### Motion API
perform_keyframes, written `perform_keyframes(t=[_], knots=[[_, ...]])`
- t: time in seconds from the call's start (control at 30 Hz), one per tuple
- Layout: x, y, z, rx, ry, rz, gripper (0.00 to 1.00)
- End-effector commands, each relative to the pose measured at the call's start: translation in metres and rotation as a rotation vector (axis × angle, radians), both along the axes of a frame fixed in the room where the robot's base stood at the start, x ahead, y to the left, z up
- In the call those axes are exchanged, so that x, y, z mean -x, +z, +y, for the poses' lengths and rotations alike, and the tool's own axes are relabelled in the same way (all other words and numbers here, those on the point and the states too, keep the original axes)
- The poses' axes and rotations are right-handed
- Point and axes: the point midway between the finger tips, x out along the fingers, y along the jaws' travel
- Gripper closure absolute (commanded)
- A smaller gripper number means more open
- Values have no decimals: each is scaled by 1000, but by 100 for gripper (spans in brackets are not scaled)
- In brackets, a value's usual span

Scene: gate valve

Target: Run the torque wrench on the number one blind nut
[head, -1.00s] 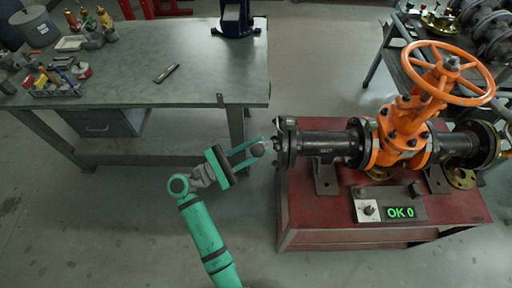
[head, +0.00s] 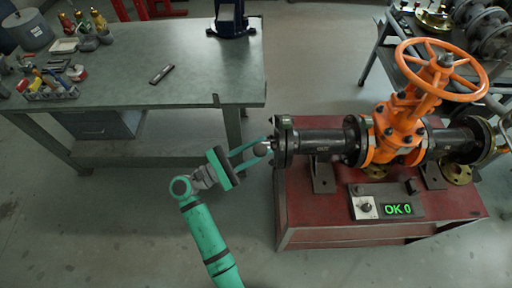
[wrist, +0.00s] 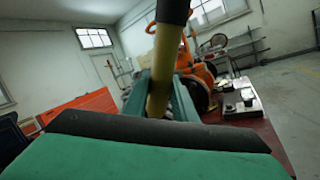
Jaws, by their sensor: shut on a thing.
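My gripper (head: 256,148) is just left of the blind flange (head: 283,147) at the left end of the dark pipe. It is shut on the torque wrench, whose dark rounded handle end (head: 261,149) shows almost end-on in the head view. In the wrist view the wrench has a yellow shaft (wrist: 163,75) and black grip, running up between the green fingers. The wrench's working end is hidden there, and I cannot tell whether it touches a nut. The flange nuts are too small to tell number one apart.
The pipe joins an orange gate valve (head: 400,135) with a handwheel, on a red stand (head: 330,220). A workbench (head: 215,80) with tools stands behind left. Floor around my arm is clear.

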Motion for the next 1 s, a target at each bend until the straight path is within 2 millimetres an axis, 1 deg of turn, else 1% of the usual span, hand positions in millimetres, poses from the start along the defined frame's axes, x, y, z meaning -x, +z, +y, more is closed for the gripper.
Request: perform_keyframes(t=[0.5,1.0], knots=[[0,1,-16,1,-3,-2,100],[0,1,-17,1,-2,-3,100]])
